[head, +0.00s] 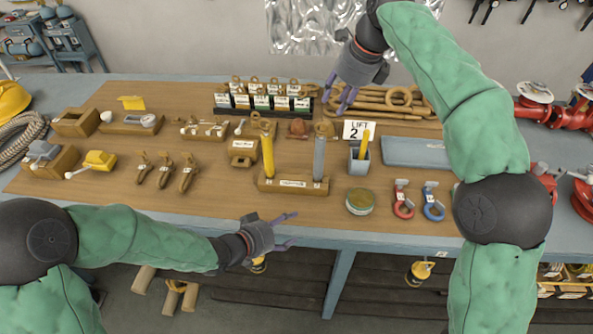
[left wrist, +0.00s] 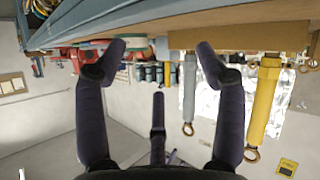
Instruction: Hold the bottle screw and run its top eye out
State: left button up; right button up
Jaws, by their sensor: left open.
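Two upright bottle screws stand in a wooden block (head: 290,186) near the table's front: a yellow one (head: 267,155) and a grey one (head: 319,158). Each has a brown eye on top. In the left wrist view, which is upside down, the yellow one (left wrist: 262,100) and the grey one (left wrist: 189,88) hang from the block with their eyes lowest. My left gripper (head: 288,231) is open and empty in front of the table edge, below the block and apart from it. My right gripper (head: 340,102) is empty, its fingers apart, above the table's back, behind the grey bottle screw.
A grey cup with a yellow stick (head: 361,160) and a round tin (head: 360,202) stand right of the block. Red (head: 403,203) and blue (head: 433,205) shackles lie further right. Small brown fittings (head: 165,172) lie left. A rack of labelled items (head: 262,102) stands behind.

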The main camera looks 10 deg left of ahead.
aim_at(318, 163)
pick_arm(q)
jog(key=w+d+r+m+t, duration=0.15)
jog(key=w+r+m, duration=0.35)
jog(key=w+r, duration=0.55)
jog(key=x, duration=1.1)
jog(key=shift+w+d, duration=0.15)
jog(key=shift+d, duration=0.25)
jog(key=shift+h, duration=0.3)
grip_shut()
grip_release()
